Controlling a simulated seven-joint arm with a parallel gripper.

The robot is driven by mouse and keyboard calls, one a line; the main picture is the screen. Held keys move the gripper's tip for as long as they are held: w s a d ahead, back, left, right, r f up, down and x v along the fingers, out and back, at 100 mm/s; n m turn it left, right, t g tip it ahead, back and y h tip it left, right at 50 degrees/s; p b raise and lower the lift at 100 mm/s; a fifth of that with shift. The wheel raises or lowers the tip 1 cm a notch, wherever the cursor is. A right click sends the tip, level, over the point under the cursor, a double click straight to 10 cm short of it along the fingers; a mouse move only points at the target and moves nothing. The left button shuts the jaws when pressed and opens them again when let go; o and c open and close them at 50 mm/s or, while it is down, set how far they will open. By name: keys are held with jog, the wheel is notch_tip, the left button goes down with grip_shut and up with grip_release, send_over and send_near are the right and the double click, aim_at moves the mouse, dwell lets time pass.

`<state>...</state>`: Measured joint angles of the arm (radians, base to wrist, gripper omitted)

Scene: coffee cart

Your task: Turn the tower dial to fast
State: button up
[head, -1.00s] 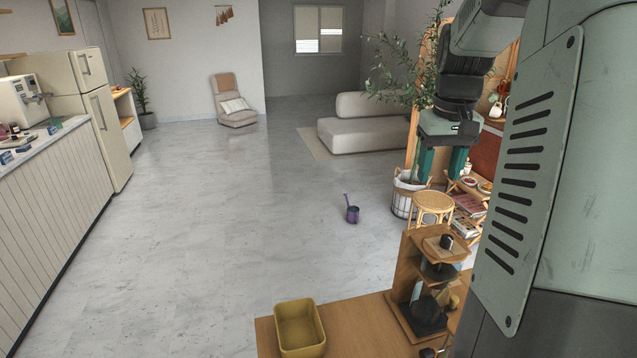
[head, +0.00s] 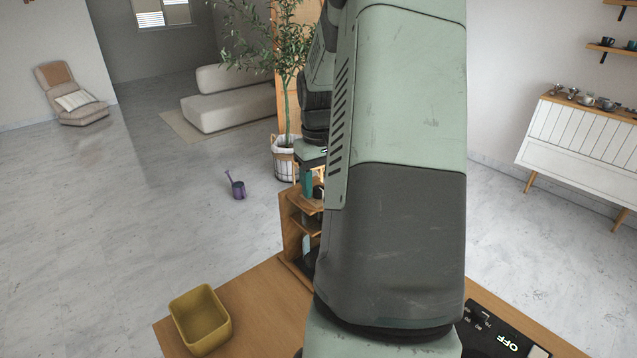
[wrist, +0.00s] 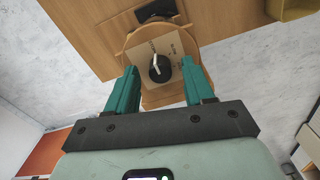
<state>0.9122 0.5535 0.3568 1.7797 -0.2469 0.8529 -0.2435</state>
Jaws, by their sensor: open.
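In the wrist view the dial (wrist: 160,70) is a round black knob with a light pointer bar. It sits on a pale plate (wrist: 178,50) with small marks too small to read, on the wooden tower top (wrist: 133,40). My gripper (wrist: 159,78) is open and empty, with a teal finger on either side of the dial in the picture; I cannot tell whether they are level with it. In the head view the wooden tower (head: 290,225) is partly behind my arm, one teal finger (head: 306,182) shows near its top, and the dial is hidden.
The tower stands on a wooden table (head: 262,310). A yellow bin (head: 200,320) is at the table's left. A black panel reading OFF (head: 500,335) is at the right. A plant basket (head: 284,160) and a purple watering can (head: 236,186) stand on the floor beyond.

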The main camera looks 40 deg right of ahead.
jog(key=shift+f, duration=0.15)
jog(key=shift+c, duration=0.5)
grip_shut()
